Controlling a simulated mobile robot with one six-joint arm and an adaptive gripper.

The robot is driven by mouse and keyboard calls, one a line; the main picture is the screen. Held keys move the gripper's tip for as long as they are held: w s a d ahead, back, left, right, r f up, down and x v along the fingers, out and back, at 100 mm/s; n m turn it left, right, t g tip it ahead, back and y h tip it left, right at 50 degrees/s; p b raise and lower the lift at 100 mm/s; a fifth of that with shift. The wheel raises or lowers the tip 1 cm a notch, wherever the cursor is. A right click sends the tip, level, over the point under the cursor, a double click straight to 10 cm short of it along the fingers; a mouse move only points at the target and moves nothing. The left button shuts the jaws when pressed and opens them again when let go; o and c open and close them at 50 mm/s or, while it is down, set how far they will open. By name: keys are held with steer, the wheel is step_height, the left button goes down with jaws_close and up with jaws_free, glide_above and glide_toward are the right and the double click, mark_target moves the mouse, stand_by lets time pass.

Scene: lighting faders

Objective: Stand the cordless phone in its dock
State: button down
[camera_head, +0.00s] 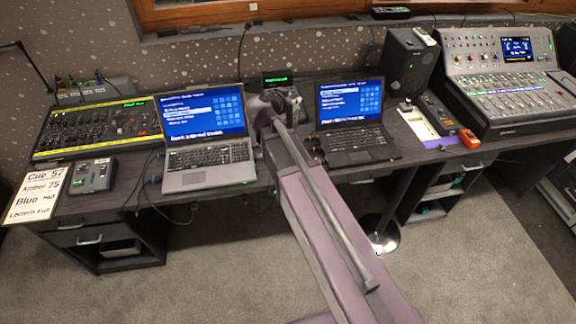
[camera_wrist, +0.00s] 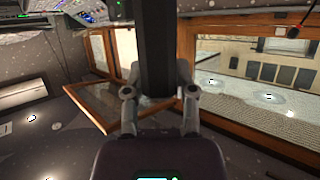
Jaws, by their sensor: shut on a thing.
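My gripper (camera_head: 286,103) is over the desk between the two laptops, at the far end of my arm. In the wrist view my gripper (camera_wrist: 159,92) has its two fingers closed on the sides of a long dark object (camera_wrist: 157,45), apparently the cordless phone. It extends away from the fingers to the top edge of the picture. In the head view my gripper and arm mostly hide it. I cannot make out the dock for certain; my arm covers part of the desk.
A left laptop (camera_head: 205,128) and a right laptop (camera_head: 350,118) flank my gripper. A small black unit with a green display (camera_head: 276,79) is just behind it. A speaker (camera_head: 407,62), an orange device (camera_head: 469,138) and a mixing console (camera_head: 508,85) stand to the right. Open carpet (camera_head: 480,250) lies in front.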

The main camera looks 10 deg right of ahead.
steer(key=s+a+f+b, duration=0.2)
steer(key=s+f+b, duration=0.1)
steer(key=f+b, duration=0.6)
steer(key=s+a+f+b, duration=0.2)
steer(key=s+f+b, duration=0.1)
steer(key=f+b, duration=0.6)
steer(key=shift+s+a+f+m, duration=0.3)
steer(key=shift+s+f, duration=0.1)
steer(key=shift+f, duration=0.25)
steer(key=w+d, duration=0.2)
steer(key=w, duration=0.5)
steer(key=w+d+f+b, duration=0.1)
steer(key=w+d, duration=0.2)
steer(key=w, duration=0.5)
steer(key=shift+d+f, duration=0.15)
steer(key=shift+f, duration=0.05)
steer(key=shift+w+b, duration=0.1)
steer(key=shift+b, duration=0.2)
steer(key=shift+f+b, duration=1.75)
steer(key=shift+f, duration=0.2)
steer(key=shift+c, duration=2.2)
jaws_free()
steer(key=shift+g+h, duration=0.3)
